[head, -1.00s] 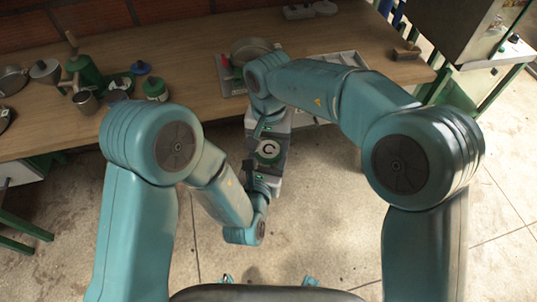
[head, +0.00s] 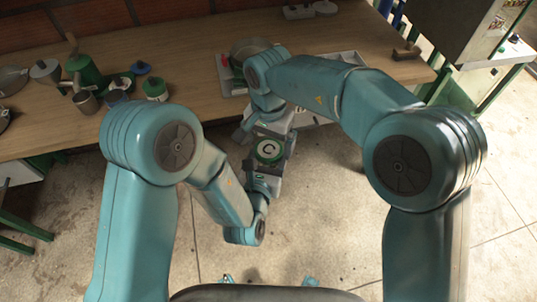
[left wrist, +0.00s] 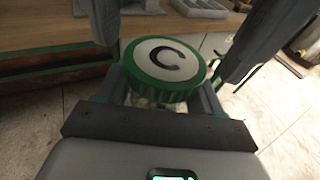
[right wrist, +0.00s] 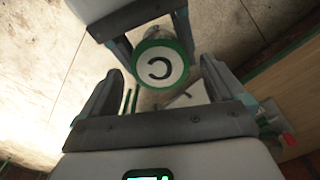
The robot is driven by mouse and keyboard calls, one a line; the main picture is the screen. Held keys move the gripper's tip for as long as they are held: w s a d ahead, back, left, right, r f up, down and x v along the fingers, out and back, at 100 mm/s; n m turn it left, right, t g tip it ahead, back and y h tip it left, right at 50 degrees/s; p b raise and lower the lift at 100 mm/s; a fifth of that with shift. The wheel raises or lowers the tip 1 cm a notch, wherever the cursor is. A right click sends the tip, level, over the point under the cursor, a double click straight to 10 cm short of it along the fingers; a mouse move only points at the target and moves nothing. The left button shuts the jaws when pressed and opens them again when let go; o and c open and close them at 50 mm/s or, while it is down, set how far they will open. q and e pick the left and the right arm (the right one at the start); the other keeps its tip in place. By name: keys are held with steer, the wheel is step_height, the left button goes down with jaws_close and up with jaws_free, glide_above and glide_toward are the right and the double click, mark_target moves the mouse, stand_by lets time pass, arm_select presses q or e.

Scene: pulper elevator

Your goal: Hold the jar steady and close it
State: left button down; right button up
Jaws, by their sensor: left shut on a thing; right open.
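The jar's round green lid (head: 268,151) has a white disc with a black C. It also shows in the left wrist view (left wrist: 165,68) and the right wrist view (right wrist: 160,66). The lid sits over the jar, whose body is mostly hidden; I cannot tell how tightly it is seated. My left gripper (left wrist: 157,100) is shut on the jar just below the lid, holding it off the table over the floor. My right gripper (right wrist: 158,75) is open, its fingers spread to either side of the lid, apparently not touching it.
The wooden workbench (head: 200,80) lies beyond the jar. On it are a green watering-can-like vessel (head: 84,70), a green jar (head: 155,89), a metal pot (head: 250,50), a grey tray (head: 345,60) and a brush (head: 406,51). A metal machine (head: 465,30) stands at right.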

step_height(320, 180, up, 4)
steer(key=shift+f, duration=0.15)
steer(key=shift+c, duration=0.3)
step_height(320, 180, up, 4)
steer(key=n, duration=0.3)
steer(key=shift+f, duration=0.25)
steer(key=shift+f, duration=0.1)
steer(key=shift+f, duration=3.95)
